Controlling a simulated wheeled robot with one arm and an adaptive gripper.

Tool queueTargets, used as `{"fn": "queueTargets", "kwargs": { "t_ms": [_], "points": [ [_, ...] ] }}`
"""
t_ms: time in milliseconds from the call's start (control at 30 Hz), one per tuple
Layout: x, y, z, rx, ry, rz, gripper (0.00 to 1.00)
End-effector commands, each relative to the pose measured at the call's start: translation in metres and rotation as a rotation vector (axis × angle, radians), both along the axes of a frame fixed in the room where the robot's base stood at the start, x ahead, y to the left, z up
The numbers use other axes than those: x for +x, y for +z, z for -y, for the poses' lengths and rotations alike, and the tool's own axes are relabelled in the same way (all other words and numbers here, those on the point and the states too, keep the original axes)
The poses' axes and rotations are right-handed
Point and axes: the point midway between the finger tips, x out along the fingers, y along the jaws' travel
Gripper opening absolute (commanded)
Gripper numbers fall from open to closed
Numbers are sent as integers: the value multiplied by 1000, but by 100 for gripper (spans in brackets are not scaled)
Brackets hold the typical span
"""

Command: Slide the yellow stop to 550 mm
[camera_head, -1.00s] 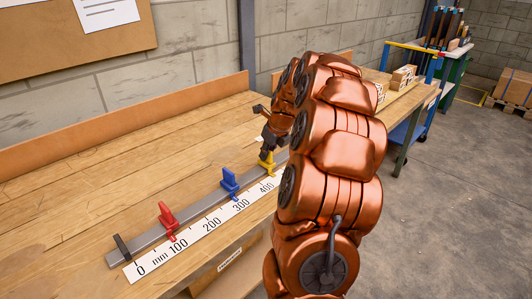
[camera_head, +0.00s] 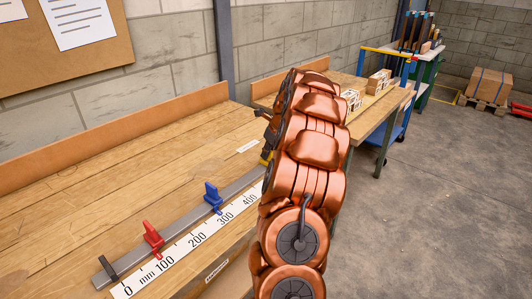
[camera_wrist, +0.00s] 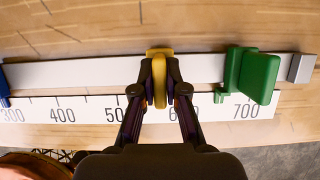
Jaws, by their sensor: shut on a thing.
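The yellow stop (camera_wrist: 159,84) is upright on the grey rail (camera_wrist: 95,74) in the wrist view. My gripper (camera_wrist: 160,68) is shut on it, one finger on each side. The stop is between the 500 and 600 labels of the white scale (camera_wrist: 80,109). My fingers cover part of the scale there, so the exact reading is hidden. In the head view a small yellow part of the stop (camera_head: 266,158) shows beside my arm, beyond the 400 label.
A green stop (camera_wrist: 260,76) is to the right near 700, with a grey end block (camera_wrist: 301,68) beyond it. A blue stop (camera_head: 212,196) and a red stop (camera_head: 152,237) are toward the zero end. The rail between yellow and green is clear.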

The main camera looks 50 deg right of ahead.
Motion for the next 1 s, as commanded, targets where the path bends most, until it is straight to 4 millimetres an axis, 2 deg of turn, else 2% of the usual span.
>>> {"fn": "queueTargets", "kwargs": {
  "t_ms": [133, 167, 400, 767, 867, 1000],
  "points": [
    [1, 1, 0, 0, 0, 2, 0],
    [1, 1, 0, 0, 0, 2, 15],
    [0, 0, 0, 0, 0, 1, 38],
    [-1, 4, 0, -1, 0, 1, 38],
    [-5, 14, 0, -2, 0, 1, 38],
    [-15, 38, 0, -4, -1, 3, 38]
  ]
}}
